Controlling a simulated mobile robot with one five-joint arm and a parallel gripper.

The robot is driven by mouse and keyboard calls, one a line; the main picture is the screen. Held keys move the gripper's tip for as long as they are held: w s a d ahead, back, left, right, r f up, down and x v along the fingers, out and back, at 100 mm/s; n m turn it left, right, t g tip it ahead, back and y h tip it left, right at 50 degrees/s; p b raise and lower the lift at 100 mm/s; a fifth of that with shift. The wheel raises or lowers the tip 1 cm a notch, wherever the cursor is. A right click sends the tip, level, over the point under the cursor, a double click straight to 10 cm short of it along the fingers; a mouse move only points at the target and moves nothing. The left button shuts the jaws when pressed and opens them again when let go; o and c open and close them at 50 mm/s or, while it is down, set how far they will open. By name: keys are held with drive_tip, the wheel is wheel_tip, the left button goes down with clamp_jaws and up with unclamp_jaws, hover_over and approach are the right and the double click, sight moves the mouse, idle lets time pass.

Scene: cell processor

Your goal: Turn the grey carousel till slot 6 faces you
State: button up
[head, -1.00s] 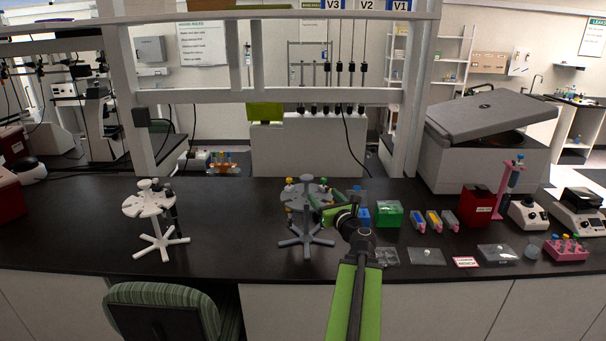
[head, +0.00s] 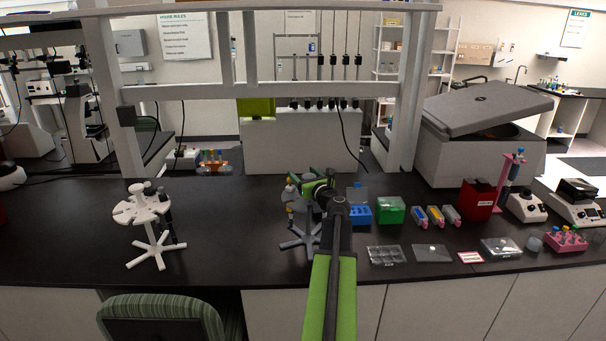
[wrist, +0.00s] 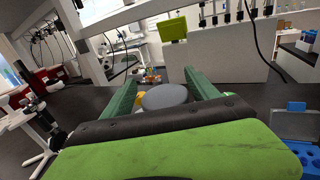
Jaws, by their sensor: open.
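The grey carousel (head: 296,233) stands on the black bench on a splayed foot, partly hidden behind my arm and gripper. A yellow-capped item shows on its left side. My gripper (head: 316,180) is at its upper part, with green fingers. In the wrist view my gripper (wrist: 160,80) has its fingers apart, one on each side of a round grey top of the carousel (wrist: 165,97). I cannot tell whether the fingers touch it. A bit of yellow shows beside the left finger. No slot numbers are readable, so I cannot tell where slot 6 faces.
A white carousel (head: 143,212) stands on the left. Right of my gripper are a blue box with a raised lid (head: 359,214), a green box (head: 391,210), small coloured racks and clear trays. A centrifuge (head: 480,150) stands behind right. The bench between the carousels is clear.

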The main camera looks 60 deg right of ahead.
drive_tip(key=shift+s+d, duration=0.1)
drive_tip(key=shift+s, duration=0.1)
drive_tip(key=shift+c, duration=0.7)
drive_tip(key=shift+d, duration=0.1)
clamp_jaws()
